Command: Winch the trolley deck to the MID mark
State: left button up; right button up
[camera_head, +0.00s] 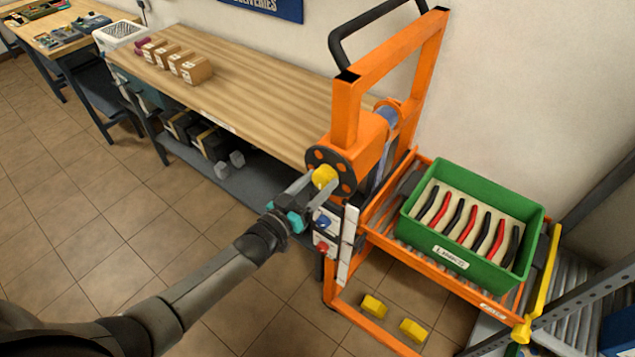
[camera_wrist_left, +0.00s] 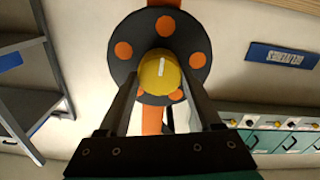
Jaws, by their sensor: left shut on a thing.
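The orange winch trolley (camera_head: 398,55) stands against the wall, with a dark winch wheel (camera_head: 345,162) with orange spots on its side. My left gripper (camera_head: 312,186) is shut on the wheel's yellow knob (camera_head: 325,176). The left wrist view shows the knob (camera_wrist_left: 158,76) between the two fingers, in front of the wheel (camera_wrist_left: 126,36). The trolley deck (camera_head: 384,232) is an orange roller frame bearing a green bin (camera_head: 471,258) of red and black cables. A pale strip (camera_head: 347,245) runs down the near post; its marks are too small to read. My right gripper is out of view.
A wooden workbench (camera_head: 255,88) with small cardboard boxes (camera_head: 182,62) stands behind and left. Two yellow blocks (camera_head: 373,305) lie low by the trolley frame. A yellow bar (camera_head: 541,285) edges the deck's right end, beside a grey roller rack (camera_head: 590,290). The tiled floor at left is clear.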

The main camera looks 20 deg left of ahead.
pick_arm(q)
jog(key=shift+n, duration=0.4)
jog(key=o, duration=1.4)
jog(key=shift+s, duration=0.1)
jog(key=v, duration=1.5)
